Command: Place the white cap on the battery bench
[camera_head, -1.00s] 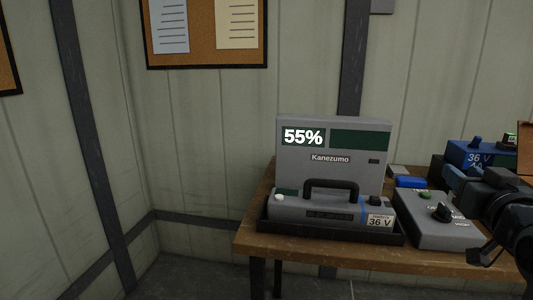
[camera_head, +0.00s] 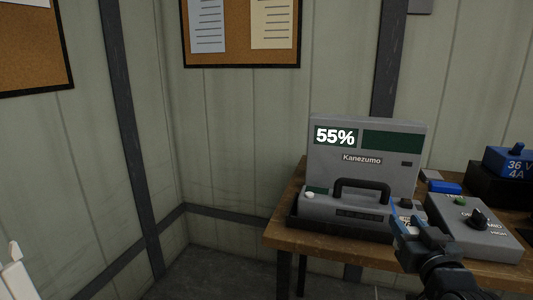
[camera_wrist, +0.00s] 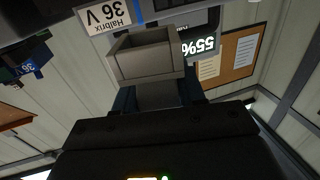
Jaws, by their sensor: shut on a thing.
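My gripper (camera_head: 422,238) is in front of the right part of the wooden battery bench (camera_head: 335,245). In the wrist view, its blue fingers (camera_wrist: 158,97) are shut on a hollow, box-shaped piece (camera_wrist: 148,62). It looks pale grey-beige in the shade; I take it for the white cap, though its colour is unclear. In the head view the piece is not clearly made out. The gripper covers part of the battery's label end. Whether the piece touches anything cannot be told.
A grey battery (camera_head: 345,208) with a black handle lies in a dark tray before the charger (camera_head: 365,178) reading 55%. A grey control box (camera_head: 470,228) with a knob and a blue block (camera_head: 446,187) stand to the right. A white object (camera_head: 15,275) shows at lower left.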

